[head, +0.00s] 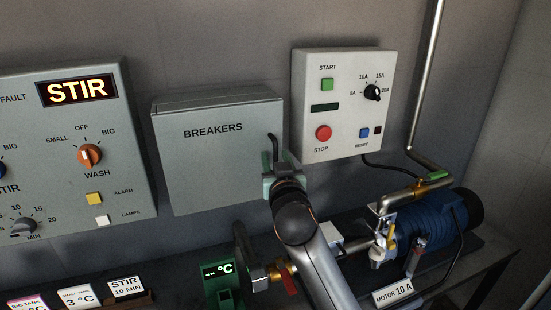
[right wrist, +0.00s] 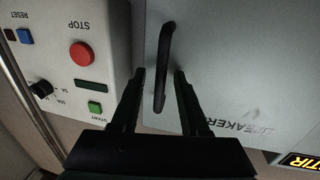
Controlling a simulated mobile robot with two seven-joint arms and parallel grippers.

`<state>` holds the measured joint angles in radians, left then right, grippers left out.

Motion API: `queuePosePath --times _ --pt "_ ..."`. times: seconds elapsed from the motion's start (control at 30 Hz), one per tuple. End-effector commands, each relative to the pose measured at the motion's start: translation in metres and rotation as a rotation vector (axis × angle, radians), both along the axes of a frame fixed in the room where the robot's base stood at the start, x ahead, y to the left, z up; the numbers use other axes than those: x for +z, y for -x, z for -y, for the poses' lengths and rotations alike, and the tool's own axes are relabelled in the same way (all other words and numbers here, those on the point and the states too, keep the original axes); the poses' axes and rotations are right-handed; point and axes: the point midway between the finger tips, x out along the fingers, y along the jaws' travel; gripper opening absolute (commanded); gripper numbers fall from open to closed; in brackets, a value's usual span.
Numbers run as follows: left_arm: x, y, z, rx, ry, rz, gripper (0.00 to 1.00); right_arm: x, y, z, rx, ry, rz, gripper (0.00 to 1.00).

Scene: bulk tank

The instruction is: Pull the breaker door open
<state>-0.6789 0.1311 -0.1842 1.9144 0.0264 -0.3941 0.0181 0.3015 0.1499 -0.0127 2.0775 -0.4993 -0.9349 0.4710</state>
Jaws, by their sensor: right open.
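The grey breaker box (head: 215,165) marked BREAKERS hangs on the wall, and its door looks shut. Its dark bar handle (head: 273,145) stands upright near the door's right edge. My right gripper (head: 282,168) is at that handle. In the right wrist view the handle (right wrist: 163,55) lies between the two open fingers, with a gap to each side. The lower part of the handle is hidden by my gripper in the head view. My left gripper is not in view.
A control box (head: 340,105) with START and STOP buttons is close to the right of the breaker box. The STIR panel (head: 75,150) is to the left. Below stand a green °C display (head: 222,285), a red-handled valve (head: 287,280) and a blue motor (head: 430,235).

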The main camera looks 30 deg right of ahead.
Motion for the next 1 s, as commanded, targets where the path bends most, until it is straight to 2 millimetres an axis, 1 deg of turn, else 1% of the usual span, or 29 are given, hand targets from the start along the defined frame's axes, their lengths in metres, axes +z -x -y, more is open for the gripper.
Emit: queuePosePath --times 0.03,0.07,0.43,1.0 --pt "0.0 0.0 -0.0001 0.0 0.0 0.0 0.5 0.0 0.0 0.0 0.0 0.0 0.0 0.45" --pt "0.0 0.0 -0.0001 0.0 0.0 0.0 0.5 0.0 0.0 0.0 0.0 0.0 0.0 0.42" --pt "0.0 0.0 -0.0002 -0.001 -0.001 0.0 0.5 0.0 0.0 0.0001 0.0 0.0 0.0 0.01" --pt "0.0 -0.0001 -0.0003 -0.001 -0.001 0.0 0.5 0.0003 0.0 0.0002 0.0 0.0 0.001 0.0"
